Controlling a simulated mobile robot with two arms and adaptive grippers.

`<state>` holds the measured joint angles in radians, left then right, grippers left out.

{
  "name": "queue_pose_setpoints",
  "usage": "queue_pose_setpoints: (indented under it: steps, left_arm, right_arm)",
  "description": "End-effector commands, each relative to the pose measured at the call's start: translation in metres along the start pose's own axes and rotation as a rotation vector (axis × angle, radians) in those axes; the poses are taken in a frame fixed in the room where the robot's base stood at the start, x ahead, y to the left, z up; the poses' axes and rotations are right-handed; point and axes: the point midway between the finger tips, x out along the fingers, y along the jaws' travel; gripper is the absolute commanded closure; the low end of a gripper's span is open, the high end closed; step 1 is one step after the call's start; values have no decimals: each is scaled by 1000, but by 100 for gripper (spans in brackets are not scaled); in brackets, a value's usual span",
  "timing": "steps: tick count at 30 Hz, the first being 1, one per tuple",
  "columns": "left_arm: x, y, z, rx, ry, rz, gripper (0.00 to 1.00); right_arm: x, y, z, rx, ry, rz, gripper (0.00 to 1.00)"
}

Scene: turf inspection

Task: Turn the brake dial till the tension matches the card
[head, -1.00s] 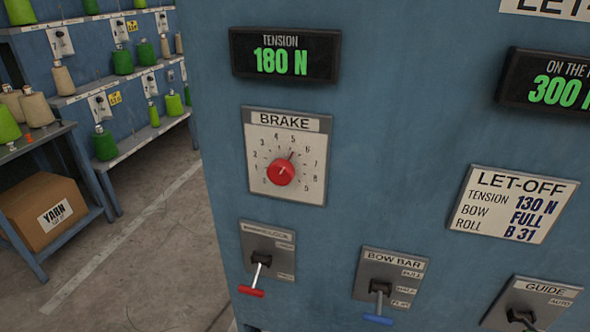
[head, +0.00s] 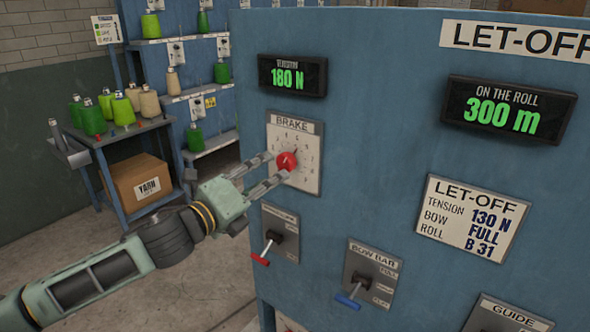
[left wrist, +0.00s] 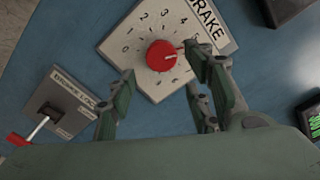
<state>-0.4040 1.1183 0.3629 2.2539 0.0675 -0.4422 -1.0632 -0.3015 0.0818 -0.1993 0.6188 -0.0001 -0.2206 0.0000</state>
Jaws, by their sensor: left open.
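The red brake dial (head: 286,161) sits on a white numbered plate on the blue panel; in the left wrist view the dial (left wrist: 162,55) has its pointer near 5. The tension display (head: 291,76) reads 180 N. The let-off card (head: 471,218) reads tension 130 N, bow full, roll B 31. My left gripper (head: 279,165) is open at the dial, one finger on each side of it; it also shows in the left wrist view (left wrist: 160,64). I cannot tell whether the fingers touch the dial. My right gripper is out of view.
A guide switch (head: 505,318) is at the lower right. A yarn rack and a cart with a yarn box (head: 147,187) stand at the left.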

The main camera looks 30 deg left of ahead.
Motion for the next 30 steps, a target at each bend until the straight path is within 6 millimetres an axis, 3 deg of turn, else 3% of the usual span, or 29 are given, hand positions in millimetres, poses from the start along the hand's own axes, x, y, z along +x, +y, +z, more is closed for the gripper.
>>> queue_pose_setpoints:
  steps: [10,24,30]
  left_arm:
    - [23,-4,1,4,-2,-7,53]
    - [67,-3,2,-2,-2,-3,53]
    - [76,-2,1,1,-1,-3,53]
  right_arm:
    - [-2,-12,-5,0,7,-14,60]
    - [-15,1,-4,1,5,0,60]
    - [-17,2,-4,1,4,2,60]
